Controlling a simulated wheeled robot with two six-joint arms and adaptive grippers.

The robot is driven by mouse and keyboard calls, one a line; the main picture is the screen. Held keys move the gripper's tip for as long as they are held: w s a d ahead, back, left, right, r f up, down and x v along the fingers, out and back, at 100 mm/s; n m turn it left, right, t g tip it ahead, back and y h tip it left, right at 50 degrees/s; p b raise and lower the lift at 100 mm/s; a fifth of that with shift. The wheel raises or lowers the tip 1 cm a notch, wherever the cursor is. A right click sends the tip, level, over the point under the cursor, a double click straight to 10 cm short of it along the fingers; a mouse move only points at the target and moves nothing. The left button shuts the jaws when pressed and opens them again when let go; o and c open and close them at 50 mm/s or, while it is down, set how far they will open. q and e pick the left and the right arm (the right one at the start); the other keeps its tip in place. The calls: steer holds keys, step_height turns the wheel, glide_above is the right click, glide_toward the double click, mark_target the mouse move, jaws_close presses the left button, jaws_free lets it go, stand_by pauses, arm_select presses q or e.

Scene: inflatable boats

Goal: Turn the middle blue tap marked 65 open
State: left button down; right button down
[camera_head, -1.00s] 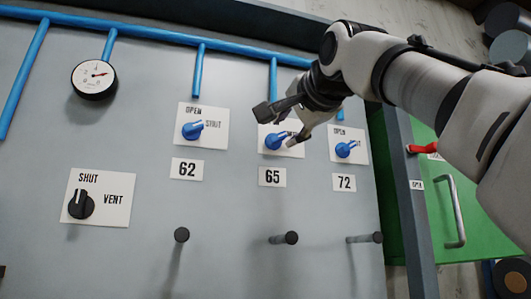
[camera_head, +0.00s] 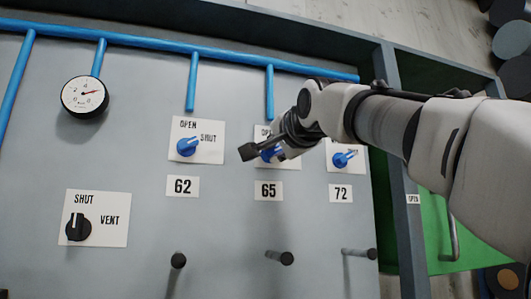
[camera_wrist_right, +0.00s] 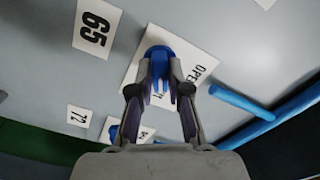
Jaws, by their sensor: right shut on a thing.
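The middle blue tap (camera_head: 268,154) is on a white plate above the tag 65 (camera_head: 268,190), and my right gripper (camera_head: 262,157) covers most of it. In the right wrist view the round blue tap (camera_wrist_right: 159,51) shows between the fingertips of my right gripper (camera_wrist_right: 161,80), which is shut on it. There its handle lies between the fingers, towards the mostly hidden SHUT lettering; the word OPEN (camera_wrist_right: 200,75) shows beside it. My left gripper is not in view.
Blue tap 62 (camera_head: 187,147) is on the left and blue tap 72 (camera_head: 343,159) on the right, close to my right arm. Black pegs (camera_head: 280,257) stick out below. A gauge (camera_head: 85,96) and a black VENT knob (camera_head: 78,227) are at the left. Blue pipes (camera_head: 194,82) run above.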

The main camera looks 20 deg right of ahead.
steer(key=shift+n, duration=0.3)
steer(key=n, duration=0.5)
steer(key=shift+r, duration=0.15)
steer(key=n, duration=0.6)
steer(key=shift+n, duration=0.3)
stand_by(0.4)
steer(key=c, duration=1.1)
jaws_free()
steer(key=shift+w, duration=0.1)
steer(key=shift+w+a, duration=0.1)
steer(key=shift+w, duration=0.15)
steer(key=shift+s, duration=0.2)
